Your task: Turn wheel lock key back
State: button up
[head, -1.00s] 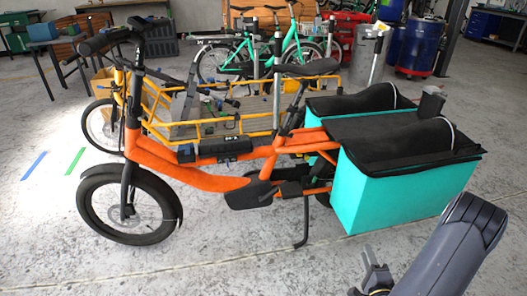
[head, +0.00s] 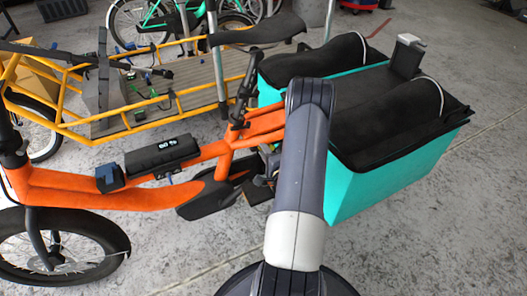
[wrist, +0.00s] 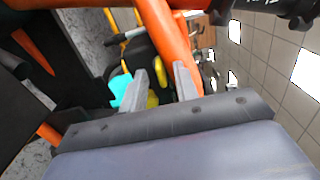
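The orange cargo bike (head: 95,195) with teal rear panniers (head: 345,190) stands in front of me in the head view. My arm reaches over its rear part and hides much of the rear wheel area. My gripper (wrist: 160,80) shows in the wrist view with its two grey fingers apart, close below the orange frame tube (wrist: 162,30). Small yellow pieces (wrist: 152,98) and a teal patch (wrist: 120,86) show between and beside the fingers. I cannot tell which piece, if any, is the wheel lock key. In the head view the fingers are mostly hidden.
A black battery box (head: 162,155) sits on the orange frame. The black saddle (head: 258,32) rises above it. A yellow cargo bike (head: 190,92) stands close behind. The concrete floor (head: 440,225) at the right is clear.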

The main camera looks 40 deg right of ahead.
jog(key=shift+w+d, duration=0.1)
jog(key=shift+w, duration=0.25)
grip_shut()
